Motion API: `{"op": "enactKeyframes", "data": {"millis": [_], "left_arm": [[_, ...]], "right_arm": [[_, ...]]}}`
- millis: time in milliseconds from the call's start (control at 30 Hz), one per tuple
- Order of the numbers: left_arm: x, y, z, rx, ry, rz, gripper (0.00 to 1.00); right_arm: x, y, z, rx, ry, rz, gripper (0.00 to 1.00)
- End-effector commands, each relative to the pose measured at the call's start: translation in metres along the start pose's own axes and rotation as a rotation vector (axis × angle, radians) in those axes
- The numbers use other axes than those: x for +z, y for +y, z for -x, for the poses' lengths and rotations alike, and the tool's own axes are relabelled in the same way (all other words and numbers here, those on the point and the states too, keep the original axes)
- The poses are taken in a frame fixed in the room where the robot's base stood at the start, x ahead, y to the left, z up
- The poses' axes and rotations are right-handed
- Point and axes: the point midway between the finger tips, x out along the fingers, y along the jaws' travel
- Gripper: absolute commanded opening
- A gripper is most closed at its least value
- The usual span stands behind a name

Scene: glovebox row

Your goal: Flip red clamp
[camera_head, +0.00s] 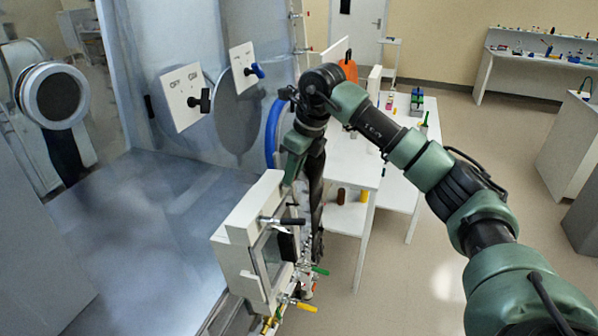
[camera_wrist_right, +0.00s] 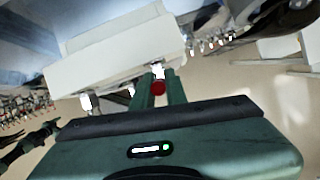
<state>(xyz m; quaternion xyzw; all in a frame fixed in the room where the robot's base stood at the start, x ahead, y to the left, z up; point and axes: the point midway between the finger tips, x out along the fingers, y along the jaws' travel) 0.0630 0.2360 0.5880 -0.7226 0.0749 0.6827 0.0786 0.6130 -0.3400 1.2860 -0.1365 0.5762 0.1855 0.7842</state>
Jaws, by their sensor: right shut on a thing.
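In the right wrist view, the red clamp (camera_wrist_right: 158,89) shows as a small round red tip. It sits between the two green fingers of my right gripper (camera_wrist_right: 159,86), which are shut on it, beside the edge of a white panel. The clamp's metal body is partly seen past the fingers. In the head view, my right arm bends down beside the white framed port (camera_head: 238,238). The fingertips and most of the clamp are hard to make out there. My left gripper is not in view.
A white table (camera_head: 352,160) with bottles stands close behind the arm. Open floor (camera_head: 405,285) lies to the right.

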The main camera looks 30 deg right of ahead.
Motion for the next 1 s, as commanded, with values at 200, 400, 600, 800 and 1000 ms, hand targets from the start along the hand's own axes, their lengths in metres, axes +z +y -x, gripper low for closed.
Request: {"op": "enactKeyframes", "data": {"millis": [200, 400, 600, 800, 1000], "left_arm": [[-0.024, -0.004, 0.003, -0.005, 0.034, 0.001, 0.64], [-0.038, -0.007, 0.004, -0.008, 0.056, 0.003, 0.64], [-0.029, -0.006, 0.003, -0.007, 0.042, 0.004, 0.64], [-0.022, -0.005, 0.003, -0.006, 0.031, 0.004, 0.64], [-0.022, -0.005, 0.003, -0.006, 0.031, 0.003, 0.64]], "right_arm": [[0.006, 0.001, -0.001, -0.016, 0.09, 0.006, 0.0], [0.007, 0.001, -0.003, -0.023, 0.128, 0.008, 0.0], [0.007, 0.001, -0.003, -0.025, 0.137, 0.01, 0.0], [0.007, 0.001, -0.003, -0.025, 0.137, 0.01, 0.0], [0.007, 0.001, -0.003, -0.025, 0.136, 0.009, 0.35]]}}
